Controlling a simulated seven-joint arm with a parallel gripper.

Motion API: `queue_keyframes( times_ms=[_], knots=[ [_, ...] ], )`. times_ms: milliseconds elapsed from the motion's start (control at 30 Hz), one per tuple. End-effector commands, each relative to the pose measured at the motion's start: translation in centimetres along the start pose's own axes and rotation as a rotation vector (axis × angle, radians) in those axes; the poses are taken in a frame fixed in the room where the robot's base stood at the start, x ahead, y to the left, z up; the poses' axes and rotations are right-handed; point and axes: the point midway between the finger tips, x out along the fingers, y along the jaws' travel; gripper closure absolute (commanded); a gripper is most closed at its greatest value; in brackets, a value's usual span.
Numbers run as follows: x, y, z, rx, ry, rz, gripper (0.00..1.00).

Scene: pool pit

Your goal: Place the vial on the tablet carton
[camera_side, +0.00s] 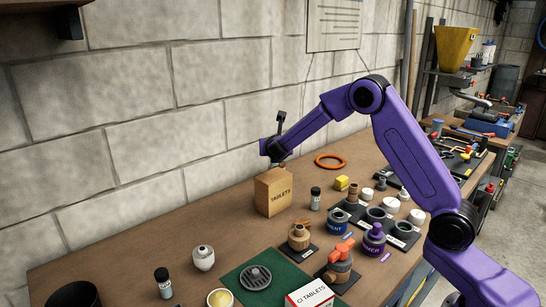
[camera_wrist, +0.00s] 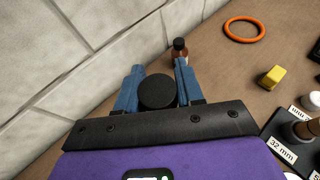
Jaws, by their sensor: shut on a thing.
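In the wrist view the two blue fingers of my gripper (camera_wrist: 158,88) are closed on a vial, of which only the round black cap (camera_wrist: 157,92) shows. The vial's body is hidden below the cap, and the side view does not show it clearly.
A black-capped vial (camera_side: 315,199) stands right of the brown carton, another (camera_side: 163,283) at front left. An amber bottle (camera_wrist: 180,52) stands just beyond my fingers. An orange ring (camera_side: 330,161) and yellow block (camera_side: 341,183) lie farther back. The block wall (camera_side: 130,120) is close behind.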

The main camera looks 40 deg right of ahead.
Motion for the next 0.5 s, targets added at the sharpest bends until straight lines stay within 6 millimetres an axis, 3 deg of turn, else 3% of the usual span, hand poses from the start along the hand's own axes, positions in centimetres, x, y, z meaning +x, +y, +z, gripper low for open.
queue_keyframes(
  times_ms=[233, 500],
  knots=[
    [1.5, 0.1, -2.7, -0.003, 0.001, -0.001, 0.92],
    [1.6, 0.1, -3.1, 0.001, -0.001, -0.001, 0.92]
  ],
)
